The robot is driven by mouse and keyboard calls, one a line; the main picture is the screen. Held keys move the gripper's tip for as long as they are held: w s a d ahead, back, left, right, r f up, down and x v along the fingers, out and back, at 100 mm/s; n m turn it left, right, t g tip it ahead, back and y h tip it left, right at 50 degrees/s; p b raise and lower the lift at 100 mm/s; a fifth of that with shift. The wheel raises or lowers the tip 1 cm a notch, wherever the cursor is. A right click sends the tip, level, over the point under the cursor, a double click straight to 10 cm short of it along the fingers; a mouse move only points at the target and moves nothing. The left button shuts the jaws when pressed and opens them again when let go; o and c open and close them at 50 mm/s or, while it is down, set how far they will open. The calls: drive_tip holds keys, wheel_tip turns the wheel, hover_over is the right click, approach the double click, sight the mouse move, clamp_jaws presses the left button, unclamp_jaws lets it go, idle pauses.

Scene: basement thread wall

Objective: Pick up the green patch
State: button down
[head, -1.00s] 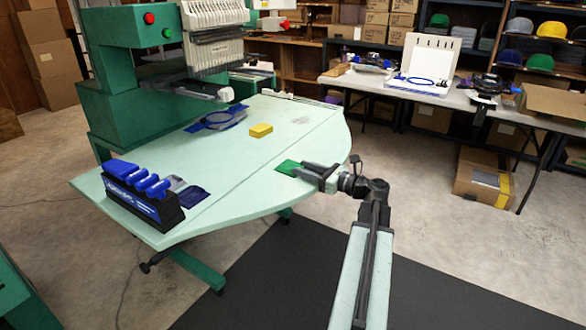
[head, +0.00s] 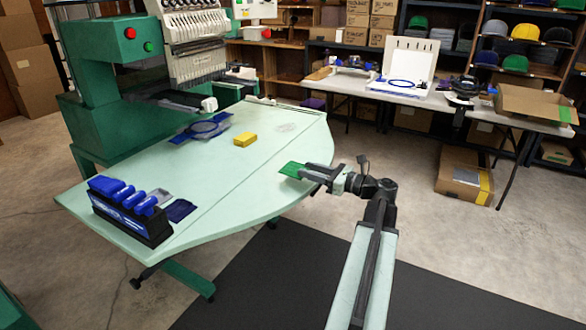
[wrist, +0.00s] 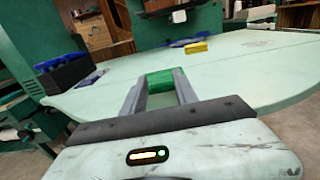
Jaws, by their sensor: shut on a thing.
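The green patch (head: 291,169) is a small flat piece held at the right edge of the pale green table (head: 240,185) in the head view. My gripper (head: 306,172) is shut on it, reaching in from the right. In the wrist view the green patch (wrist: 166,81) spans between the two fingers of my gripper (wrist: 160,90), with the table surface beyond it. It looks slightly raised from the table, but the exact gap is hard to tell.
A black rack with blue items (head: 130,211) stands at the front left. A green embroidery machine (head: 120,70) rises behind. Open floor lies to the right.

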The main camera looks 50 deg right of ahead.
drive_tip(key=s+d, duration=0.5)
drive_tip(key=s, duration=0.3)
wheel_tip(320, 180, up, 30)
drive_tip(key=p, duration=2.9)
drive_tip(key=shift+a+p, duration=0.3)
drive_tip(key=shift+s+f, duration=0.1)
